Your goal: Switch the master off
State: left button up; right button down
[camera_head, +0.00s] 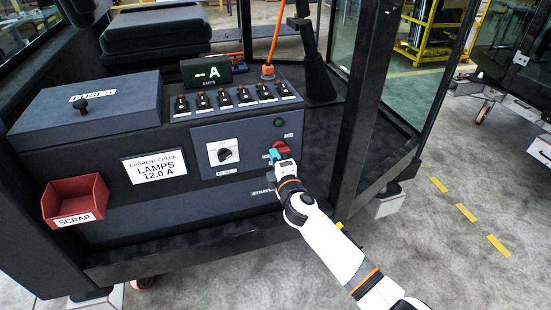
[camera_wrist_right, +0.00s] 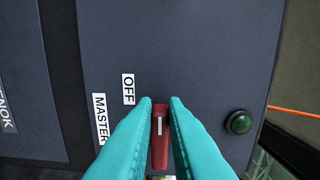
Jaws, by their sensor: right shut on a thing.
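The red master switch handle (camera_head: 283,148) is on the dark front panel of the cab console, at its right end. In the right wrist view the red handle (camera_wrist_right: 160,135) with a white line on it sits between the two teal fingers. An OFF label (camera_wrist_right: 128,89) and a MASTER label (camera_wrist_right: 100,119) are beside it. My right gripper (camera_head: 274,154) is at the panel, and its teal fingers (camera_wrist_right: 161,107) are shut on the handle. The white line runs along the handle, away from the OFF label's side. My left gripper is in neither view.
A dark green round lamp (camera_wrist_right: 238,122) is near the handle. A selector knob (camera_head: 224,154) is left of it, below a row of toggle switches (camera_head: 222,99). The display (camera_head: 207,71) reads "-- A". A red scrap bin (camera_head: 75,196) and a fuse box (camera_head: 95,105) are at the left.

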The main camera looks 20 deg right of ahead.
jog(key=shift+f, duration=0.1)
jog(key=c, duration=1.5)
grip_release()
jog(key=shift+o, duration=0.2)
jog(key=s+b, duration=0.1)
jog(key=s, duration=1.1)
jog(key=shift+d, duration=0.2)
